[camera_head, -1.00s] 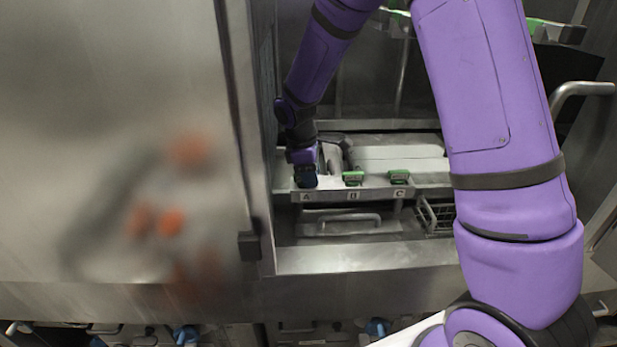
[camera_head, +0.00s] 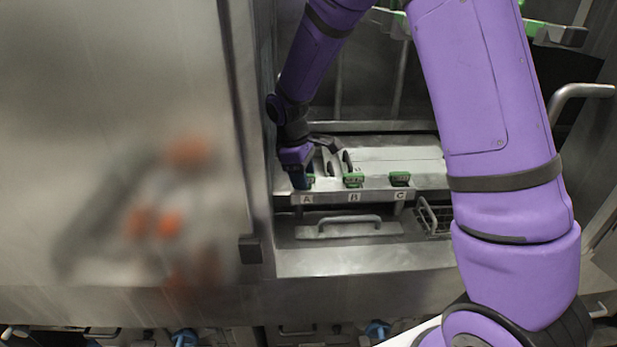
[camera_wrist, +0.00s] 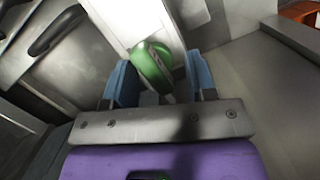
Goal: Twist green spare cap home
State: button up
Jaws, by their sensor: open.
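Three green caps stand in a row on a steel ledge above the labels A, B and C in the head view: one at A (camera_head: 310,180), one at B (camera_head: 353,180) and one at C (camera_head: 400,178). The labels do not tell which is the spare. My gripper (camera_head: 301,182) is at A, partly covering that cap.
A steel wall (camera_head: 245,130) stands close to the left of my gripper. A drawer with a bar handle (camera_head: 348,222) lies below the ledge, and a wire basket (camera_head: 432,217) is at its right. A dark handle (camera_wrist: 58,30) shows upper left in the wrist view.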

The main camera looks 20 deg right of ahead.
jog(key=shift+d+r, duration=0.25)
jog(key=shift+r, duration=1.1)
jog(key=shift+d+r, duration=0.2)
jog(key=shift+r, duration=1.1)
jog(key=shift+r, duration=0.1)
